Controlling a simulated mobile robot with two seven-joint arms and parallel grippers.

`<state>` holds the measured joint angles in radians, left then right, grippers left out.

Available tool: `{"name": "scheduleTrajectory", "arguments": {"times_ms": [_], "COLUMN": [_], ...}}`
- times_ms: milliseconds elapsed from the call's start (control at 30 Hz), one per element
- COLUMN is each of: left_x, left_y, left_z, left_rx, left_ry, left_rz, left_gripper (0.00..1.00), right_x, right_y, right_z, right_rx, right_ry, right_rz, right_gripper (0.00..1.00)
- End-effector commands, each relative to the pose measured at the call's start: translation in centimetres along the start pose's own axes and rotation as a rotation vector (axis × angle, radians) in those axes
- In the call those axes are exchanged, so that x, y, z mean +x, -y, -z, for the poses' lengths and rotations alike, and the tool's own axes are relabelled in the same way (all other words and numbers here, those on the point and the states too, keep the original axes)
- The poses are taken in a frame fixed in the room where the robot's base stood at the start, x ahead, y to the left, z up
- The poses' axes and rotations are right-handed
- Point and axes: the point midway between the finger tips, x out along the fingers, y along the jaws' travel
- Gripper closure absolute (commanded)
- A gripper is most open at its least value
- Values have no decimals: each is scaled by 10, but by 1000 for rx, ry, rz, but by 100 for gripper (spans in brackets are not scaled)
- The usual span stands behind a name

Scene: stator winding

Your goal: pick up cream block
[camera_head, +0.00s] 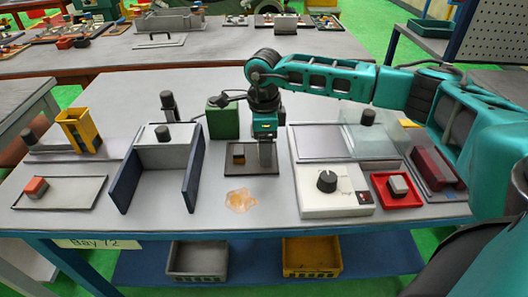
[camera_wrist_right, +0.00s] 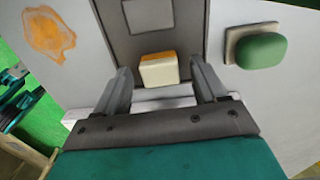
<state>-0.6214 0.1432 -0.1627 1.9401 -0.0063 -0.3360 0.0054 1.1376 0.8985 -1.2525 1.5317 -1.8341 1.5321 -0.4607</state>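The cream block (camera_wrist_right: 160,72), with an orange-tan top edge, shows in the right wrist view on a dark grey tray (camera_wrist_right: 190,30). My right gripper (camera_wrist_right: 159,80) is open, with one finger on each side of the block and a gap on both sides. Whether the fingertips are level with the block or above it is unclear. In the head view my right gripper (camera_head: 266,158) points down over the right part of the tray (camera_head: 246,172). A small brownish block (camera_head: 238,153) shows there, left of the gripper. My left gripper is not in view.
A green box (camera_head: 223,118) stands behind the tray. A blue-sided fixture (camera_head: 125,182) is to the left, and a white box with a black knob (camera_head: 327,181) to the right. An orange spill (camera_head: 241,200) lies in front. A red tray (camera_head: 398,187) is further right.

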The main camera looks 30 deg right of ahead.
Motion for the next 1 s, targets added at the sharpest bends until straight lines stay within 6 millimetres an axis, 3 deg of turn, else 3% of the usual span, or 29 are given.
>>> {"name": "scheduleTrajectory", "arguments": {"times_ms": [67, 567, 1000], "left_x": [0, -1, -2], "left_y": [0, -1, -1], "left_z": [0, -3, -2], "left_rx": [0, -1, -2], "left_ry": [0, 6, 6], "left_rz": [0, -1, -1], "left_gripper": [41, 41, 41], "right_x": [0, 0, -12], "right_y": [0, 0, 1], "right_z": [0, 0, 0], "right_rx": [0, 0, 1], "right_ry": [0, 0, 0], "right_rz": [0, 0, 1], "right_gripper": [37, 85, 87]}}
